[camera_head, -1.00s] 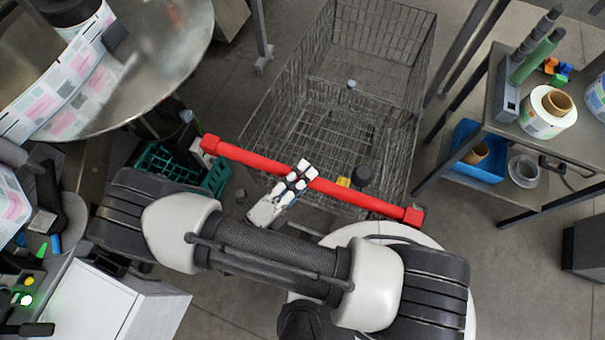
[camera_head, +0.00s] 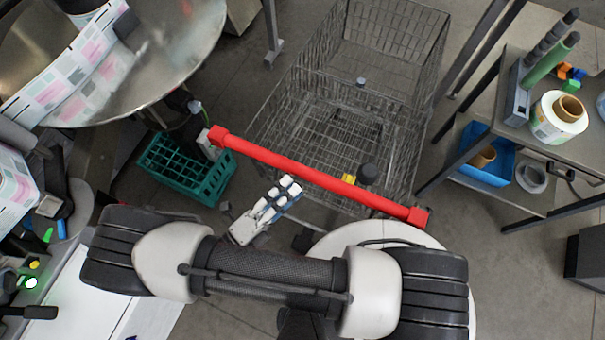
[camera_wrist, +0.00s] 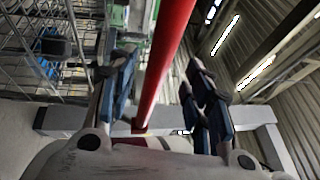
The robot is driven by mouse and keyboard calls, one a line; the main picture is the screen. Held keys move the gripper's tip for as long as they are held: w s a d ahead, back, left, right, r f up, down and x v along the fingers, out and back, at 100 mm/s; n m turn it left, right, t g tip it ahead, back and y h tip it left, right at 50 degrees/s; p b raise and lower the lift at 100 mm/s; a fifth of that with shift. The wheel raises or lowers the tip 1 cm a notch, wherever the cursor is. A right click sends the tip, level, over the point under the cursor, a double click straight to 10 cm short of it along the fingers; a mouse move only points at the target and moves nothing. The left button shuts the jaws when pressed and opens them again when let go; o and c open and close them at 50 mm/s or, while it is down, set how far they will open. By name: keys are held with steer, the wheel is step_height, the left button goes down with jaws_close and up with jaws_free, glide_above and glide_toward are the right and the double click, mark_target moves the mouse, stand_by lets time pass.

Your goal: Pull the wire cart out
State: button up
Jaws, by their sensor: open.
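The wire cart (camera_head: 395,45) stands on the floor ahead, a grey mesh basket with a red handle bar (camera_head: 310,173) across its near end. My gripper (camera_head: 289,187) is open and empty, just on the near side of the bar in the head view, apart from it there. In the wrist view the red bar (camera_wrist: 165,65) runs up the picture between the open fingers of my gripper (camera_wrist: 165,85). I cannot tell whether the bar lies fully between the fingers in depth. The cart's wire mesh (camera_wrist: 75,20) shows at the upper left of the wrist view.
A round metal table (camera_head: 200,50) with a label strip stands at the left. A green crate (camera_head: 185,165) sits on the floor left of the handle. A shelf table (camera_head: 520,130) with reels and a blue bin (camera_head: 485,160) stands close at the right.

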steer(key=shift+v, duration=2.55)
steer(key=shift+s, duration=0.1)
